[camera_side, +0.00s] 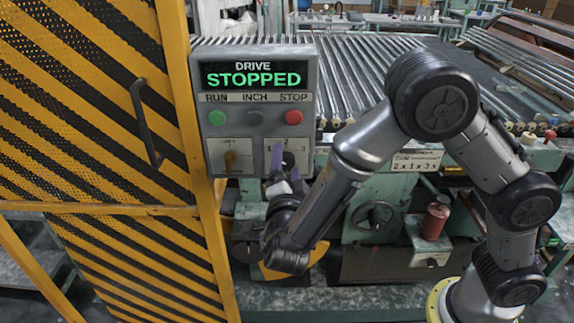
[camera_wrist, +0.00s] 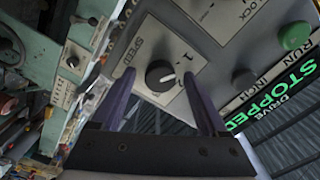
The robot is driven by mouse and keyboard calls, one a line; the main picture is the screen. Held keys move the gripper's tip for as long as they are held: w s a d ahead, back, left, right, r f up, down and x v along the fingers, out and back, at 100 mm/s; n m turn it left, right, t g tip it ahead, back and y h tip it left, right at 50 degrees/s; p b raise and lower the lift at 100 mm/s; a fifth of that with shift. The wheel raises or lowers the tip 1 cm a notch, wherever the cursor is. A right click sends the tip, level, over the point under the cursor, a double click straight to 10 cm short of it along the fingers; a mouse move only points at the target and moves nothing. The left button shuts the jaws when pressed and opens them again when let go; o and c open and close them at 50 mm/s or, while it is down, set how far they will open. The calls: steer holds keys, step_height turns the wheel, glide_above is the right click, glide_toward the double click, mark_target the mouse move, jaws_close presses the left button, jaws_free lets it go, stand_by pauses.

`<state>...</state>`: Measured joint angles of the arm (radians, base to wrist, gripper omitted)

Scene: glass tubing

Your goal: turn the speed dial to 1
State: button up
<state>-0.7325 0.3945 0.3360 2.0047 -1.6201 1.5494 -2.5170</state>
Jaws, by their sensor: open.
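The speed dial is a black round knob (camera_wrist: 160,75) with a white pointer, on a pale plate marked SPEED. In the wrist view the pointer faces right, toward the numerals; a 1 shows at the upper right of the knob. I cannot tell exactly which mark it meets. My gripper (camera_wrist: 159,78) is open, with one purple finger on either side of the knob. Gaps seem to show between fingers and knob; contact is unclear. In the side view my gripper (camera_side: 287,160) is in front of the right-hand plate and partly hides the dial.
The grey control panel (camera_side: 254,130) has a display (camera_side: 254,76) reading DRIVE STOPPED, a green button (camera_side: 217,118), a dark button (camera_side: 255,117) and a red button (camera_side: 293,117). A second knob (camera_side: 231,160) is left of the dial. A yellow-black striped guard (camera_side: 120,130) stands left.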

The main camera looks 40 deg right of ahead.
steer(key=v, duration=1.4)
steer(key=shift+w+d, duration=0.1)
steer(key=shift+d, duration=0.05)
